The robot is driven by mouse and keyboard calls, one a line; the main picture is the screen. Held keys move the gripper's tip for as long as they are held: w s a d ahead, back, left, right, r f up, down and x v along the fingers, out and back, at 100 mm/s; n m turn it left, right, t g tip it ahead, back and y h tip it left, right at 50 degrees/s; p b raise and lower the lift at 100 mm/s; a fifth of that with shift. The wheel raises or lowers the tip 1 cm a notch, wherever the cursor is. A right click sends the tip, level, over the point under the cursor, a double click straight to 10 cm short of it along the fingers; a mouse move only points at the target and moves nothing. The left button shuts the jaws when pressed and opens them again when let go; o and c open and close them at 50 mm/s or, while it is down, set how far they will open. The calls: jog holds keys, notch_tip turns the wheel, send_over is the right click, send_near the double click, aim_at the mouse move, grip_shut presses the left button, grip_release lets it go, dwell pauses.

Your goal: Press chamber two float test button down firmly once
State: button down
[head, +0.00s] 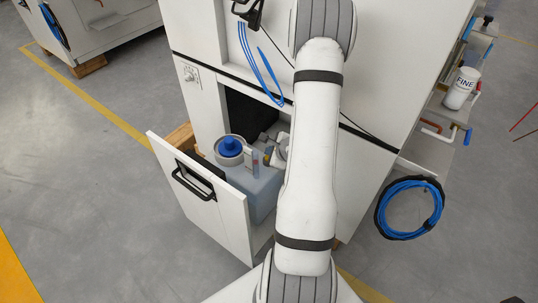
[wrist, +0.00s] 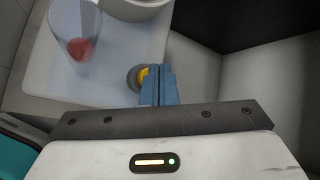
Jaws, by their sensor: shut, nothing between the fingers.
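In the wrist view a small round button with a yellow centre and grey ring (wrist: 134,79) sits on the pale top of the container (wrist: 110,80). My gripper (wrist: 158,70) has its blue fingers closed together, with nothing between them. The fingertips overlap the button's right side; I cannot tell if they touch it. A clear float tube (wrist: 75,25) with a red float stands to the left. In the head view the translucent container (head: 262,190) with a blue cap (head: 230,146) sits in the pulled-out drawer, and my gripper (head: 269,150) is at its top right; the button is not clear there.
The drawer front (head: 200,195) with a black handle stands open to the left of the container. The white cabinet (head: 195,40) rises behind and around the dark opening. Blue hoses (head: 262,75) hang above it. A coiled blue hose (head: 408,207) hangs at the right.

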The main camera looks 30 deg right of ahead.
jog(key=shift+r, duration=0.3)
notch_tip(320, 180, up, 5)
jog(key=p, duration=0.2)
jog(key=shift+p, duration=0.3)
dwell(0.8)
